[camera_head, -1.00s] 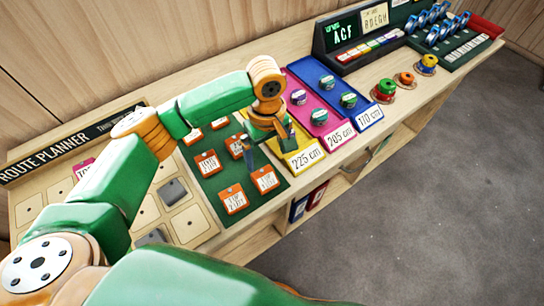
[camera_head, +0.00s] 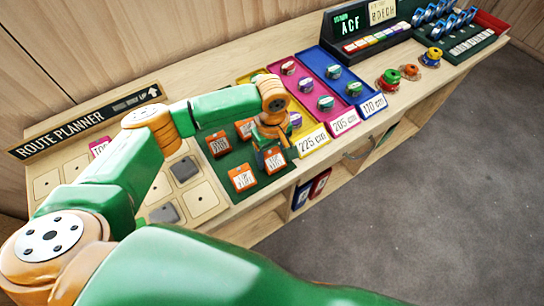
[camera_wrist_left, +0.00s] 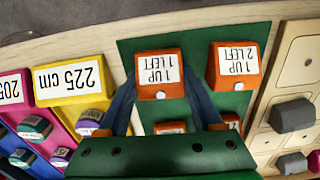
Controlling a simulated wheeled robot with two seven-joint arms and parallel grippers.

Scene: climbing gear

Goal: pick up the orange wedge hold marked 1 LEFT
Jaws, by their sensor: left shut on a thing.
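An orange wedge hold (camera_wrist_left: 159,75) with a white label, upside down in the left wrist view, sits between my left gripper's blue fingers. The label seems to read 1 UP, 1 LEFT. In the head view this hold (camera_head: 275,161) is at the front right of the green mat (camera_head: 215,182). My left gripper (camera_head: 268,146) is shut on it; I cannot tell whether it is off the mat. A neighbouring orange hold (camera_wrist_left: 236,66) seems to read 1 UP, 2 LEFT. Other orange holds behind are partly hidden by the gripper. My right gripper is not in view.
Yellow (camera_head: 318,143), pink (camera_head: 345,122) and blue (camera_head: 376,103) trays with round pieces lie to the right. A route planner board (camera_head: 88,125) with grey blocks is on the left. The bench's front edge runs close by the mat.

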